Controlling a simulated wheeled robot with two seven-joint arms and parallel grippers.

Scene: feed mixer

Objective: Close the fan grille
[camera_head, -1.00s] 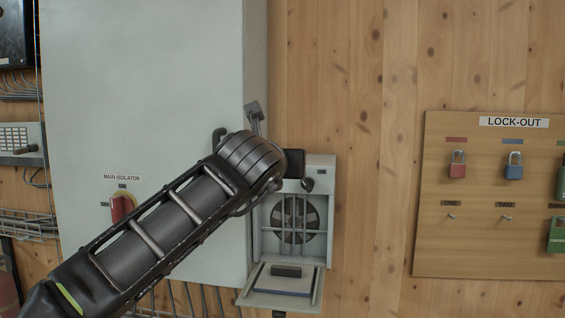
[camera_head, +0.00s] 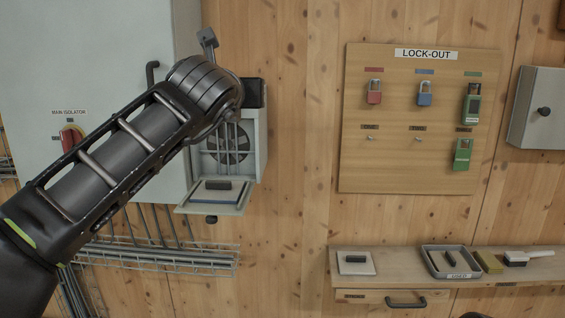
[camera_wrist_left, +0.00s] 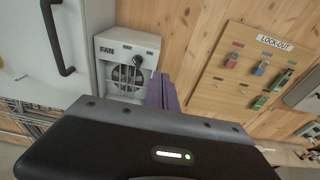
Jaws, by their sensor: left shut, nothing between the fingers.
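The fan housing (camera_head: 259,135) is a pale grey box on the cabinet's right side, with a round dark fan (camera_head: 228,143) behind thin bars. Its grille flap (camera_head: 213,208) hangs open at the bottom, nearly level, with a dark block on it. In the left wrist view the housing (camera_wrist_left: 107,55) carries the word FAN and a black knob; the gripper body hides the area below. My left gripper shows there with purple fingers (camera_wrist_left: 163,92) shut and empty, in front of the housing's lower right. My left wrist covers part of the housing in the head view. My right gripper is not in view.
The grey cabinet (camera_head: 100,60) has a red isolator switch (camera_head: 72,139) and a black handle (camera_wrist_left: 57,38). The lock-out board (camera_head: 430,160) hangs to the right. A shelf (camera_head: 400,268) below it holds a tray and small items. Bare wood wall lies between.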

